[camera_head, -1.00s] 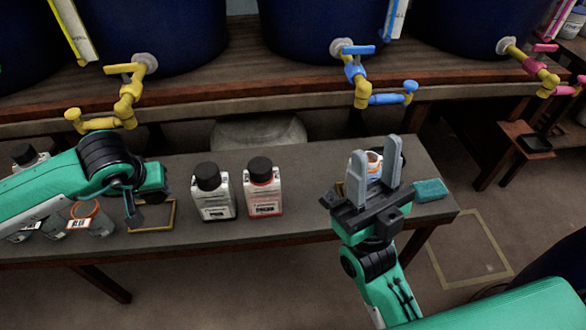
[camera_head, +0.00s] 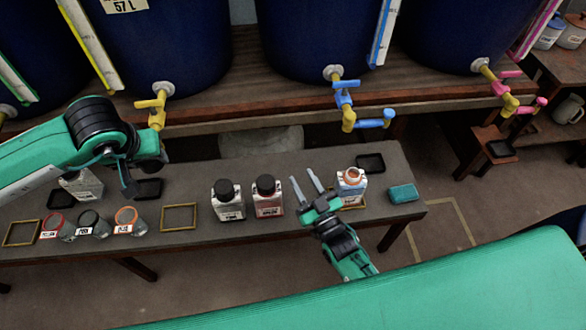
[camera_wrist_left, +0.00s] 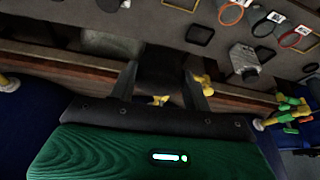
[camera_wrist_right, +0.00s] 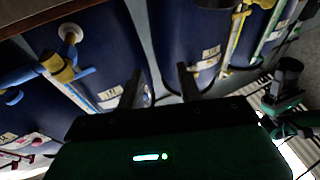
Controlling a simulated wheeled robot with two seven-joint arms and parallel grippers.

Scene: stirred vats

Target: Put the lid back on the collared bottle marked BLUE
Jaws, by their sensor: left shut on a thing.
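An open white bottle with an orange collar (camera_head: 352,184) stands upright at the right of the low table; its small label is hard to read. My left gripper (camera_head: 142,184) is over the left part of the table, far from that bottle. The left wrist view shows a dark, lid-like thing (camera_wrist_left: 160,70) between its fingers; the head view does not show it clearly. My right gripper (camera_head: 305,184) is open and empty just left of the collared bottle, fingers pointing up and away. Its spread fingers also show in the right wrist view (camera_wrist_right: 159,88).
Two black-capped bottles (camera_head: 228,202) (camera_head: 267,197) stand mid-table. Tagged glass vessels with coloured rings (camera_head: 128,222) lie at the left, near an empty yellow frame (camera_head: 179,217). A black pad (camera_head: 370,163) and teal block (camera_head: 402,193) flank the collared bottle. Vat taps (camera_head: 362,120) overhang behind.

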